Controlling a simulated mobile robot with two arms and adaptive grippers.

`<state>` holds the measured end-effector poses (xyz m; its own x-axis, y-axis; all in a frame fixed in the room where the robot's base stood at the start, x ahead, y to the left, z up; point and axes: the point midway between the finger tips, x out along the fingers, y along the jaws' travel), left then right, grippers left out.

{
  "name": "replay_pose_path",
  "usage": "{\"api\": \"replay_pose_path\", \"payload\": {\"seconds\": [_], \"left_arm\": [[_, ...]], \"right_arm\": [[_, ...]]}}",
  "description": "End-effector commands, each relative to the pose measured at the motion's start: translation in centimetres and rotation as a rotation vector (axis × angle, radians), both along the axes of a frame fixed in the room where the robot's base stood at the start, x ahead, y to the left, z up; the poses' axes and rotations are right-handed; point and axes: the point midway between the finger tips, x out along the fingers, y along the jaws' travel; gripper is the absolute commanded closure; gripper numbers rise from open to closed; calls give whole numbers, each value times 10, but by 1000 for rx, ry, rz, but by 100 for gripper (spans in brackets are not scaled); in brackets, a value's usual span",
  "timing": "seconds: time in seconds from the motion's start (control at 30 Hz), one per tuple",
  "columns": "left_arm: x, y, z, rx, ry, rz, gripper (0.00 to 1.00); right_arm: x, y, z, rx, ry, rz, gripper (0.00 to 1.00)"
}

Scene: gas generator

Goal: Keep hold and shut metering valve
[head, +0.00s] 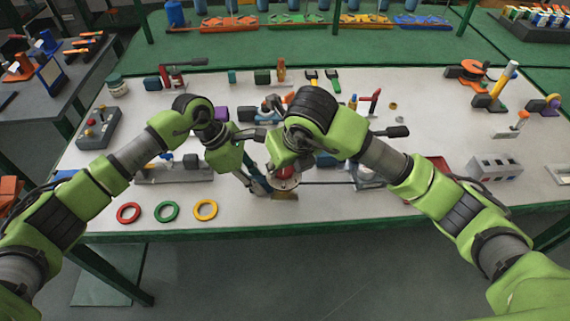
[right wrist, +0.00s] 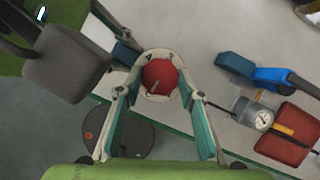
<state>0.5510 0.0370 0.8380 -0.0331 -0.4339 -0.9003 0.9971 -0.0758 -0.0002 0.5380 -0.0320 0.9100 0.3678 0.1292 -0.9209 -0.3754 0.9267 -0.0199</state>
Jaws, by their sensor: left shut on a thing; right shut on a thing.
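In the head view the red knob (head: 285,172) sits low at the table's front edge. My right gripper (right wrist: 160,84) has its two teal-padded fingers at opposite sides of the valve, shut on it; it comes down from above in the head view (head: 284,178). My left gripper (head: 256,186) is just left of the valve, shut on a part that its fingers and the arms hide.
Red, green and yellow rings (head: 166,211) lie at the table's front left. A control box (head: 98,128) stands at the left edge. A grey socket block (head: 495,167) is at right. A gauge (right wrist: 263,120) lies right of the valve. Tools line the table's back.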

Motion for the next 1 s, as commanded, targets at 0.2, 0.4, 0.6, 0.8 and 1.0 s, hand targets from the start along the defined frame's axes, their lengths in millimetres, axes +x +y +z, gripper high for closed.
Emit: {"api": "replay_pose_path", "payload": {"seconds": [0.2,0.4,0.6,0.8,1.0], "left_arm": [[0,0,1,-1,0,2,100],[0,0,0,-1,0,3,100],[0,0,0,-1,0,2,100],[0,0,1,-1,0,2,100],[0,0,0,-1,0,1,100]], "right_arm": [[1,0,0,-1,-1,-5,86],[1,0,0,0,-1,-4,48],[0,0,0,0,-1,-4,48],[-1,0,4,1,-2,-2,48],[-11,-4,32,1,-6,-1,48]]}}
